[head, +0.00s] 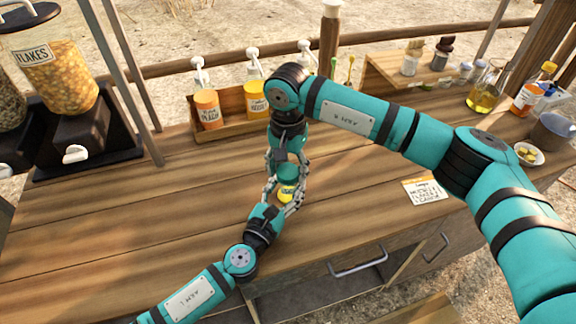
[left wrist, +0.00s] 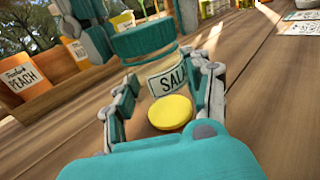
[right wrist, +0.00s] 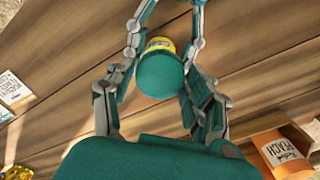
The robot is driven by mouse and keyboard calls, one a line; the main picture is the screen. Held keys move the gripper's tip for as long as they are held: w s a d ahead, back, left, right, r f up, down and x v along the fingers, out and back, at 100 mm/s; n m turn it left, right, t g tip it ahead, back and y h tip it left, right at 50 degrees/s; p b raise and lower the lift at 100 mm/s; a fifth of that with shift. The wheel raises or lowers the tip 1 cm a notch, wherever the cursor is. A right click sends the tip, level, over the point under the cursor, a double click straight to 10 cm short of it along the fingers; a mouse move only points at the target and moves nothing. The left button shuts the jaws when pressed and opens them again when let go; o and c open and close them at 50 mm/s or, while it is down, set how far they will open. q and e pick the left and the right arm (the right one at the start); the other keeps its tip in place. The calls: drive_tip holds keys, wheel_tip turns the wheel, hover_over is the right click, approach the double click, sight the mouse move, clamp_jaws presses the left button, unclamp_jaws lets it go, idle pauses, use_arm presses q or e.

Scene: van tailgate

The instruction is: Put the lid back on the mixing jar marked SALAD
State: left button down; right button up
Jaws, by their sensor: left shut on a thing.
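The yellow part also shows in the head view (head: 287,194). My left gripper (head: 281,199) is shut on the jar from the near side. The round teal lid (head: 288,173) is at the jar's top, over the label (left wrist: 145,42). In the right wrist view the lid (right wrist: 160,76) covers most of the jar. My right gripper (head: 287,168) points down with its fingers around the lid, small gaps beside it. I cannot tell whether the lid is fully seated.
A wooden rack (head: 228,128) with orange and yellow pump bottles stands behind. Food dispensers (head: 62,80) stand at the left. A note card (head: 424,192), a small bowl (head: 528,153) and an oil flask (head: 484,92) are at the right. The counter's left front is clear.

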drive_tip(key=c, duration=0.8)
drive_tip(key=m, duration=0.5)
drive_tip(key=shift+c, duration=0.2)
drive_tip(key=m, duration=1.9)
drive_tip(key=shift+m, duration=0.3)
drive_tip(key=o, duration=1.3)
